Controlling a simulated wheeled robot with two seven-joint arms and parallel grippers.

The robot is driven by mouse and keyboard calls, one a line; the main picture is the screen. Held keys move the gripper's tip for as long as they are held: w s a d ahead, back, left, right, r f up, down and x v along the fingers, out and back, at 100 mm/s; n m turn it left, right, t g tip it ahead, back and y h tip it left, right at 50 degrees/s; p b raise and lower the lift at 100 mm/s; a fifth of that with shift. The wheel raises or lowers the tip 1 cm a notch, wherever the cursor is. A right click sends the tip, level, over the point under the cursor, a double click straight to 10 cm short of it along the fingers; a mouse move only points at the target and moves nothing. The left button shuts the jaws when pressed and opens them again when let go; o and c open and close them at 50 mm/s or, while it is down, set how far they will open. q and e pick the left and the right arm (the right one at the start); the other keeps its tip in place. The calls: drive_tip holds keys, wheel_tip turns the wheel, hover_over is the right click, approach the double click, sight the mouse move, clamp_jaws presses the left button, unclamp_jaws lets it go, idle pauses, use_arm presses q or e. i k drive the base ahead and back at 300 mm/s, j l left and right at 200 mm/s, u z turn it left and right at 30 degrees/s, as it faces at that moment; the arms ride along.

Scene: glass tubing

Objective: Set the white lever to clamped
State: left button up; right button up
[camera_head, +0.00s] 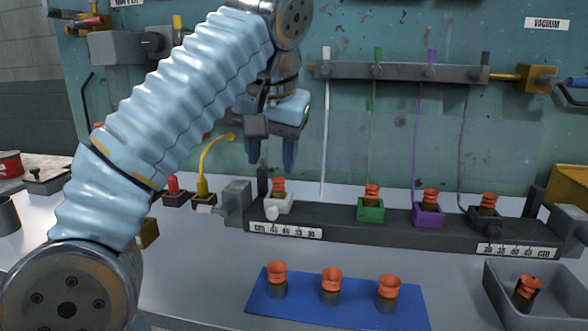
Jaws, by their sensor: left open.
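The white lever (326,54) stands upright at the left end of the dark bar (400,72) on the teal back wall. A thin white tube (325,140) hangs below it. My left gripper (272,152) points downward with its two blue fingers apart and nothing between them. It is left of the white lever and lower than it, above the white block (279,205), and apart from the lever. My right gripper is not in view.
Green (378,54), purple (431,56) and grey (485,59) levers also stand upright along the bar. Below, a long dark rail holds coloured blocks with orange-topped pieces. A blue mat (310,312) and a grey tray (492,290) lie in front.

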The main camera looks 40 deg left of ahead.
sight(226, 208)
drive_tip(key=k+l, duration=0.25)
drive_tip(key=l, duration=0.15)
drive_tip(key=k+l, duration=0.25)
drive_tip(key=l, duration=0.2)
drive_tip(key=k+l, duration=0.25)
drive_tip(key=l, duration=0.15)
drive_tip(key=k+l, duration=0.25)
drive_tip(key=l, duration=0.2)
